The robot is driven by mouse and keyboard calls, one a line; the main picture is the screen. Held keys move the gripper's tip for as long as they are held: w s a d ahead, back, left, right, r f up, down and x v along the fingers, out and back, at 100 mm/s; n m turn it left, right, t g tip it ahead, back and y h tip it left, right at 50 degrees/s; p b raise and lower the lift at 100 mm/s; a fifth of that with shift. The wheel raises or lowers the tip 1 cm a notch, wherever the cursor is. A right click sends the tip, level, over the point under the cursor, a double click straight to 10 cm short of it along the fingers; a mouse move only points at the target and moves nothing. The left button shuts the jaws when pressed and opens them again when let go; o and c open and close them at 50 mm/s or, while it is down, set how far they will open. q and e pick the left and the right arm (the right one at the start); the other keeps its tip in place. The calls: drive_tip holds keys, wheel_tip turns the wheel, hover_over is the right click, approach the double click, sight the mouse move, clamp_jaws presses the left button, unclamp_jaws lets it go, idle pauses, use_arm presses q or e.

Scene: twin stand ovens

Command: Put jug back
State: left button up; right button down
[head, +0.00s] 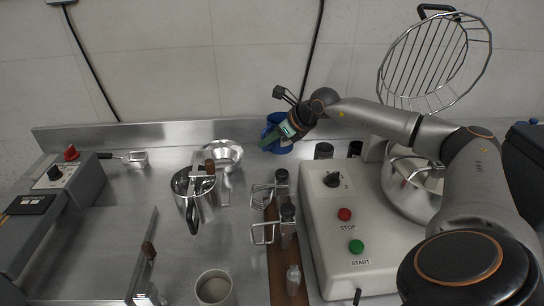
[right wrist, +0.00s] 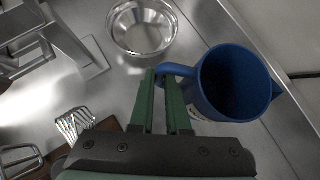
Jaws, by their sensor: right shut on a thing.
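The blue jug (head: 283,148) is at the back of the steel counter, near the rear upstand. My right gripper (head: 272,139) is at the jug and hides part of it. In the right wrist view the jug (right wrist: 238,82) is upright and its dark inside shows no clear contents. The green fingers of my right gripper (right wrist: 164,78) are closed on the jug's handle (right wrist: 177,69). I cannot tell whether the jug's base touches the counter. My left gripper is not in view.
A steel bowl (head: 223,154) stands left of the jug, and a steel pot (head: 194,192) in front of it. A white mixer base (head: 345,235) with STOP and START buttons is at right.

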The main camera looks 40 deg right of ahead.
drive_tip(key=shift+f, duration=3.2)
drive_tip(key=shift+f, duration=0.1)
drive_tip(key=c, duration=0.9)
unclamp_jaws()
drive_tip(key=shift+a, duration=0.1)
drive_tip(key=shift+s+r, duration=0.1)
drive_tip(key=shift+r, duration=0.1)
drive_tip(key=v, duration=1.1)
drive_tip(key=shift+s+r+b, duration=0.2)
drive_tip(key=shift+s+b, duration=0.05)
drive_tip(key=shift+b, duration=0.05)
